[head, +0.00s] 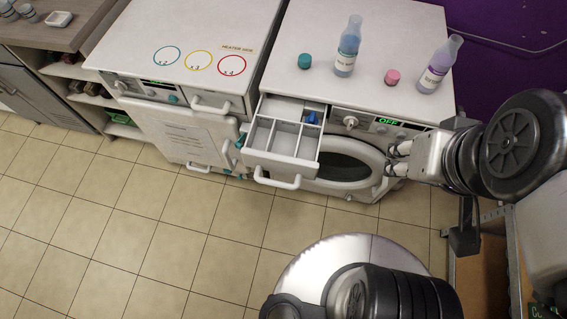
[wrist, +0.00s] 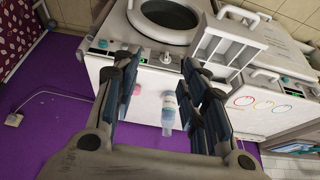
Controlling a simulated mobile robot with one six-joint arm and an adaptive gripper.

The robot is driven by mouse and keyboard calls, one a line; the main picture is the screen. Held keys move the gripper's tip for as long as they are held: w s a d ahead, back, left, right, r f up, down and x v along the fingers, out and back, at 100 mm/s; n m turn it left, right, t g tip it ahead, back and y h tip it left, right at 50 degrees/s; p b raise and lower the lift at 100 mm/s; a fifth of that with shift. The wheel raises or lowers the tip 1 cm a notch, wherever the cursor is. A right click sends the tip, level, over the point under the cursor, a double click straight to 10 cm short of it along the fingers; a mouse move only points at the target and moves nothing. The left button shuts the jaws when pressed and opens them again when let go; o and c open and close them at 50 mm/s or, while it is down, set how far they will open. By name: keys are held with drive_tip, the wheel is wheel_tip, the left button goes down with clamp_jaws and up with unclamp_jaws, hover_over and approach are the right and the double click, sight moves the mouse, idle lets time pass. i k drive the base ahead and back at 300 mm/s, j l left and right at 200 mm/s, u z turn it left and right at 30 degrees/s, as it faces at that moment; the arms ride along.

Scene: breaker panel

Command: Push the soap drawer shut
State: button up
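The white soap drawer (head: 284,161) of the right-hand machine is pulled out, showing its compartments and a blue piece at the back right. Its curved handle (head: 277,182) is on the front. In the wrist view the drawer (wrist: 232,43) is to the right, beyond my fingers. The washing machine (head: 300,35) has a round door (head: 345,165) below and right of the drawer. My gripper (head: 397,160) is open and empty, to the right of the drawer and apart from it, near the machine's front. In the wrist view its fingers (wrist: 157,62) are spread wide.
A second machine (head: 190,50) is to the left. The tiled floor (head: 150,220) in front is clear.

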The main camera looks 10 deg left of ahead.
sight(278, 140)
drive_tip(key=k+j, duration=0.7)
drive_tip(key=j, duration=0.2)
